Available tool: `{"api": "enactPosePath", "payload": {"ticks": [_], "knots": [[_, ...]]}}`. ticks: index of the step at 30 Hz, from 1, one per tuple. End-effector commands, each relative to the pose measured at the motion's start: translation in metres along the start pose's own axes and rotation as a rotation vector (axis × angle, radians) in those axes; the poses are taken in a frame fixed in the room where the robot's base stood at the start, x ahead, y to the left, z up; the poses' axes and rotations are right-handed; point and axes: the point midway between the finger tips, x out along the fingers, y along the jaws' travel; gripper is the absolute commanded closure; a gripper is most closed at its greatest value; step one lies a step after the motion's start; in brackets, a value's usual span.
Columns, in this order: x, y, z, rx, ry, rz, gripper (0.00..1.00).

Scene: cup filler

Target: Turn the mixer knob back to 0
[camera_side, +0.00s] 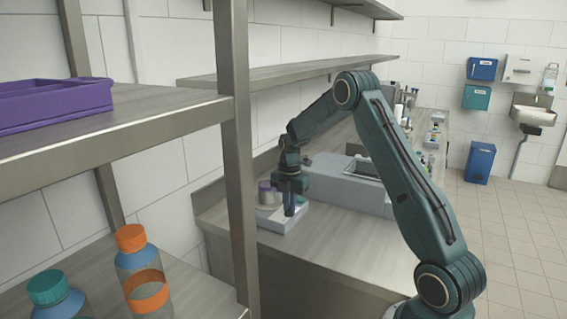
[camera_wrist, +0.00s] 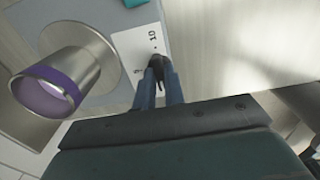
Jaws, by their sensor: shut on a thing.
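The mixer (camera_side: 278,216) is a pale, low box on the counter, with a metal cup (camera_side: 266,194) with a purple rim standing on it. In the wrist view the cup (camera_wrist: 65,80) stands on a round metal plate, left of my gripper. The mixer knob (camera_wrist: 157,66) is small and dark, on a white label (camera_wrist: 128,48) with printed marks, "10" among them. My gripper (camera_wrist: 160,80) is shut on the knob. The fingers hide part of the knob and label, so I cannot read its setting. In the side view my gripper (camera_side: 289,203) points down at the mixer's front.
A grey box-shaped unit (camera_side: 345,188) stands right of the mixer on the counter. A metal shelf post (camera_side: 236,150) stands in the left foreground, with bottles (camera_side: 145,275) on its lower shelf. The counter front (camera_side: 320,250) is clear.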

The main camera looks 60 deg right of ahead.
Motion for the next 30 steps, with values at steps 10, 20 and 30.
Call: {"api": "enactPosePath", "payload": {"ticks": [10, 20, 30], "knots": [[-0.0015, 0.0019, -0.0017, -0.014, 0.001, 0.004, 1.0], [-0.0006, 0.0007, -0.0009, -0.009, 0.001, 0.001, 0.67], [-0.0095, 0.0007, -0.0002, -0.007, -0.001, 0.002, 0.67]]}}
